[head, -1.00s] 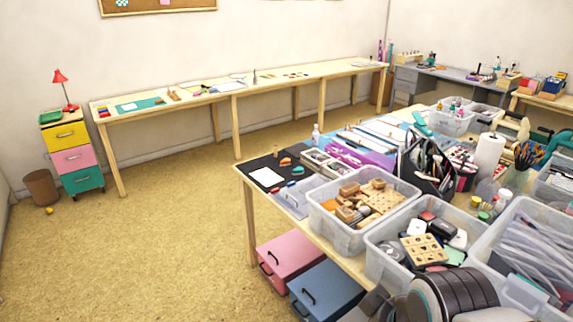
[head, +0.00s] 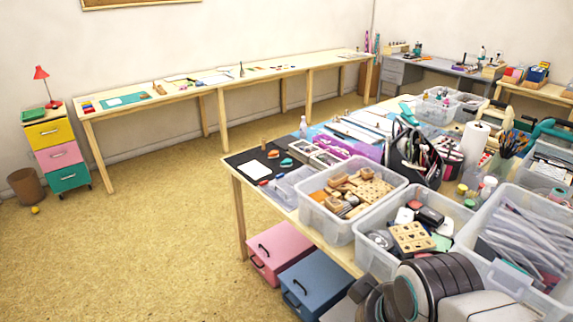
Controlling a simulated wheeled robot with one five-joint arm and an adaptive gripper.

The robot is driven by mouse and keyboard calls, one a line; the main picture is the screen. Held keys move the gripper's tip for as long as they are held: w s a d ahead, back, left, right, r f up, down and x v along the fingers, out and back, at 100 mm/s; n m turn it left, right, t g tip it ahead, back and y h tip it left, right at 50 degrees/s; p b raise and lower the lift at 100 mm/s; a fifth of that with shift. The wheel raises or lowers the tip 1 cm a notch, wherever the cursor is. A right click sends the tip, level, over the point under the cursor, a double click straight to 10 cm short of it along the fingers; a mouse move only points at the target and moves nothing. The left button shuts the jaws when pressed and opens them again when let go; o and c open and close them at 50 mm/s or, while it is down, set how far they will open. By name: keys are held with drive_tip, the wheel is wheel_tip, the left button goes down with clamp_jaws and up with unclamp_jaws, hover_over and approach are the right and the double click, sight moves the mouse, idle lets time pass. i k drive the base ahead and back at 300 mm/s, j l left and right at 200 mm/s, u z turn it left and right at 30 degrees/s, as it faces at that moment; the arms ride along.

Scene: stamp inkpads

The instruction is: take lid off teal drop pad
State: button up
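A small teal drop-shaped pad (head: 287,163) lies on the dark mat (head: 241,160) at the near-left corner of the crowded table. An orange drop-shaped pad (head: 273,154) lies just behind it. The teal pad is too small here to tell its lid from its base. My gripper is not in view; only dark and white parts of my arm show at the bottom right, well apart from the pads.
A white sheet (head: 257,169) lies on the mat beside the pads. Clear bins (head: 338,229) crowd the table's near side, and a white bottle (head: 303,127) stands behind the pads. Pink (head: 283,240) and blue (head: 318,275) boxes sit below. The floor (head: 130,250) at left is open.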

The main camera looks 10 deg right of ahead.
sight(288, 161)
drive_tip(key=i+j+u, duration=0.25)
drive_tip(key=i+j, duration=0.2)
drive_tip(key=i+j+u, duration=0.25)
drive_tip(key=i, duration=0.25)
drive_tip(key=i+j+u, duration=0.25)
drive_tip(key=i, duration=0.3)
drive_tip(key=i+j+u, duration=0.25)
drive_tip(key=i, duration=2.05)
drive_tip(key=i+l+z, duration=0.1)
drive_tip(key=i+z, duration=0.35)
drive_tip(key=i+j+z, duration=0.1)
drive_tip(key=i+z, duration=0.3)
drive_tip(key=i, duration=0.2)
drive_tip(key=i+j+z, duration=0.25)
drive_tip(key=i+z, duration=0.2)
drive_tip(key=i+l+z, duration=0.15)
drive_tip(key=i+z, duration=0.9)
drive_tip(key=i, duration=0.15)
drive_tip(key=i+l+z, duration=0.7)
drive_tip(key=i+l, duration=0.15)
drive_tip(key=i+l+z, duration=0.1)
drive_tip(key=l, duration=0.3)
drive_tip(key=i, duration=0.05)
